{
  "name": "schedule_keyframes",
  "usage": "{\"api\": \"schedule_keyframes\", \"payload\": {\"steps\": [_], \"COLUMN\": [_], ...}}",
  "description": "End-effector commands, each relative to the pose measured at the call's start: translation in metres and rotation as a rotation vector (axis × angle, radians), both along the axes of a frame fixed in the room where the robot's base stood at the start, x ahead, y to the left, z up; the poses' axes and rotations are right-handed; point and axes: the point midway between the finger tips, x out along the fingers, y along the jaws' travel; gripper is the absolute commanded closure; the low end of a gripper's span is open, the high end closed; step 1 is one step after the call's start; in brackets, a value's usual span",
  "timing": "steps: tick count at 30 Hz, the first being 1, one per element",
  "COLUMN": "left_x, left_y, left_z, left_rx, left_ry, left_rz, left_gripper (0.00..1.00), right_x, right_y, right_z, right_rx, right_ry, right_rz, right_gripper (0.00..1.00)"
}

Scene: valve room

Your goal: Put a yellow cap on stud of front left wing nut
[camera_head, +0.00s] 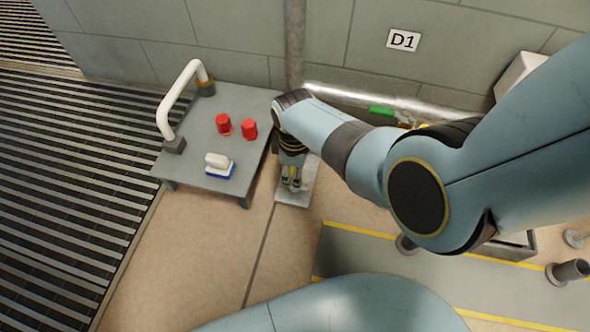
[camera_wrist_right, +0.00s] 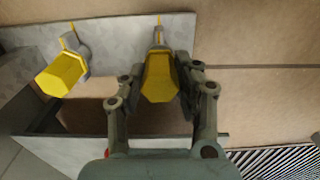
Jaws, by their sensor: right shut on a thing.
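My right gripper (camera_head: 291,182) points down over a small grey plate (camera_head: 306,192) beside the low table in the head view. In the right wrist view the gripper (camera_wrist_right: 184,88) is shut on a yellow cap (camera_wrist_right: 160,78). A grey wing nut (camera_wrist_right: 159,37) shows just beyond this cap, in line with it; I cannot tell whether the cap touches its stud. To the left in the wrist view, another yellow cap (camera_wrist_right: 60,74) stands at a second wing nut (camera_wrist_right: 82,49) and appears to be on it. My left gripper is out of view.
A grey table (camera_head: 196,130) holds two red parts (camera_head: 223,124) (camera_head: 249,129), a brush with blue bristles (camera_head: 219,166) and a white bent handle (camera_head: 172,98). A pipe with a green handle (camera_head: 381,111) runs along the wall. Open floor lies in front of the table.

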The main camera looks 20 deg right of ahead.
Motion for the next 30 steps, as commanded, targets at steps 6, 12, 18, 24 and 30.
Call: {"api": "schedule_keyframes", "payload": {"steps": [6, 12, 18, 24, 30], "left_x": [0.0000, 0.0000, 0.0001, 0.0001, 0.0001], "left_y": [0.0000, 0.0000, 0.0000, 0.0000, 0.0000], "left_z": [0.0001, 0.0001, 0.0001, 0.0001, 0.0001], "left_rx": [0.000, 0.000, 0.000, 0.000, 0.000], "left_ry": [0.000, 0.000, 0.000, 0.000, 0.000], "left_rz": [0.000, 0.000, 0.000, 0.000, 0.000], "left_gripper": [0.60, 0.60, 0.60, 0.60, 0.60], "right_x": [0.0001, 0.0001, 0.0000, -0.0001, 0.0000], "right_y": [-0.0001, -0.0001, 0.0000, 0.0000, 0.0000], "right_z": [-0.0002, -0.0002, -0.0002, -0.0002, -0.0002], "right_rx": [0.000, 0.000, 0.000, 0.000, 0.000], "right_ry": [0.000, 0.000, 0.000, 0.000, 0.000], "right_rz": [0.000, 0.000, 0.000, 0.000, 0.000], "right_gripper": [0.91, 0.50, 0.42, 0.23, 0.19]}}
